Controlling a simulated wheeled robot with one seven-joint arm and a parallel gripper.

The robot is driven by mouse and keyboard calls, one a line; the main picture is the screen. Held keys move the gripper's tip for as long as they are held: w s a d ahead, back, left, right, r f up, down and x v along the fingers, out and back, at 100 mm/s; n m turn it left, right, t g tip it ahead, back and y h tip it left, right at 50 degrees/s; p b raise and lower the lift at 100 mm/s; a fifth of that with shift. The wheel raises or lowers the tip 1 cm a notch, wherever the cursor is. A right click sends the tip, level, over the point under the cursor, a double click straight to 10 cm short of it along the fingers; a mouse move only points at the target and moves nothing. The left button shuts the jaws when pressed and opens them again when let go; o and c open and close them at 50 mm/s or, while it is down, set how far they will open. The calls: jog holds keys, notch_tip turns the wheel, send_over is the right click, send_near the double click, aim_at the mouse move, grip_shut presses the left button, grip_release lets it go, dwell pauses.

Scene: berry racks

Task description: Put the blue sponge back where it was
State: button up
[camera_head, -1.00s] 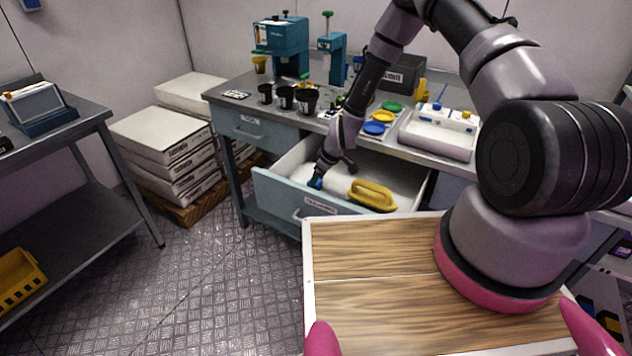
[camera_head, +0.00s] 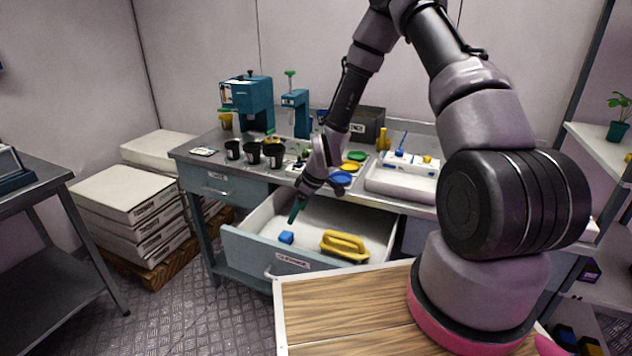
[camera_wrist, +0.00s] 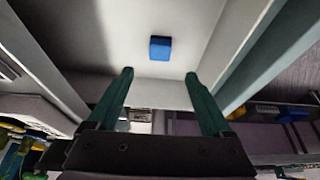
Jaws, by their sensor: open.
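The blue sponge (camera_head: 286,237) is a small block lying on the white floor of the open drawer (camera_head: 262,214), near its front left corner. In the wrist view the sponge (camera_wrist: 160,48) lies beyond the fingertips, apart from them. My gripper (camera_head: 296,212) is above the drawer, higher than the sponge. In the wrist view my gripper (camera_wrist: 160,80) has its two green fingers spread wide with nothing between them.
A yellow-handled object (camera_head: 344,245) lies in the drawer to the right of the sponge. The workbench above holds black pots (camera_head: 273,155), coloured lids (camera_head: 341,178) and a white tray (camera_head: 402,186). A wooden-topped surface (camera_head: 345,315) is close in front of the drawer.

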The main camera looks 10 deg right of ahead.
jog(key=s+d+r+m+t+h, duration=0.1)
jog(key=s+d+r+m, duration=0.3)
jog(key=r, duration=1.1)
jog(key=w+d+r+m+t+h, duration=0.1)
jog(key=d+r+m, duration=0.2)
jog(key=d+r, duration=0.8)
jog(key=s+d+r+m+t, duration=0.1)
jog(key=s+r+m, duration=0.7)
jog(key=s+r, duration=1.2)
jog(key=shift+d+t, duration=0.15)
jog(key=shift+t, duration=0.65)
jog(key=shift+w, duration=0.1)
